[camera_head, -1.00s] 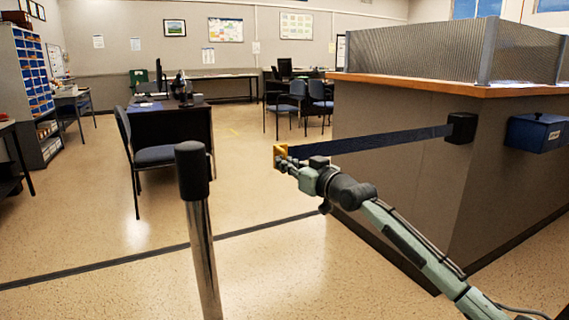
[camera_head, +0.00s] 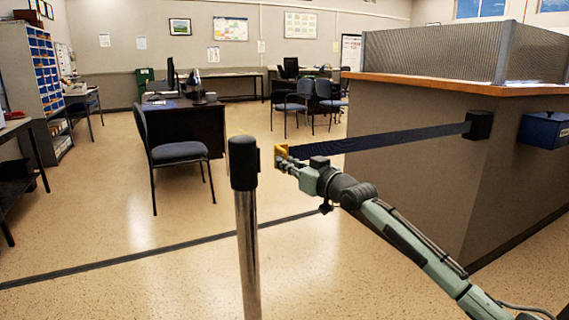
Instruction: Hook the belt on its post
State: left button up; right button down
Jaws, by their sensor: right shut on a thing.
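A dark blue belt (camera_head: 400,140) runs from a black wall box (camera_head: 478,125) on the counter's side, stretched out to the left. Its free end is a yellow clip (camera_head: 282,155). My right gripper (camera_head: 292,164) is shut on the yellow clip. The post (camera_head: 248,250) is a shiny metal pole with a black top (camera_head: 243,162), standing upright just left of the clip. A small gap shows between the clip and the black top. My left gripper is not in view.
The counter (camera_head: 410,190) with a wooden top and mesh screen fills the right side. A chair (camera_head: 177,152) and a desk (camera_head: 190,125) stand behind the post. A shelf unit (camera_head: 50,90) is at the left. The floor around the post is clear.

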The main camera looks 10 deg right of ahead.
jog(key=shift+a+r, duration=0.15)
jog(key=c, duration=1.9)
grip_release()
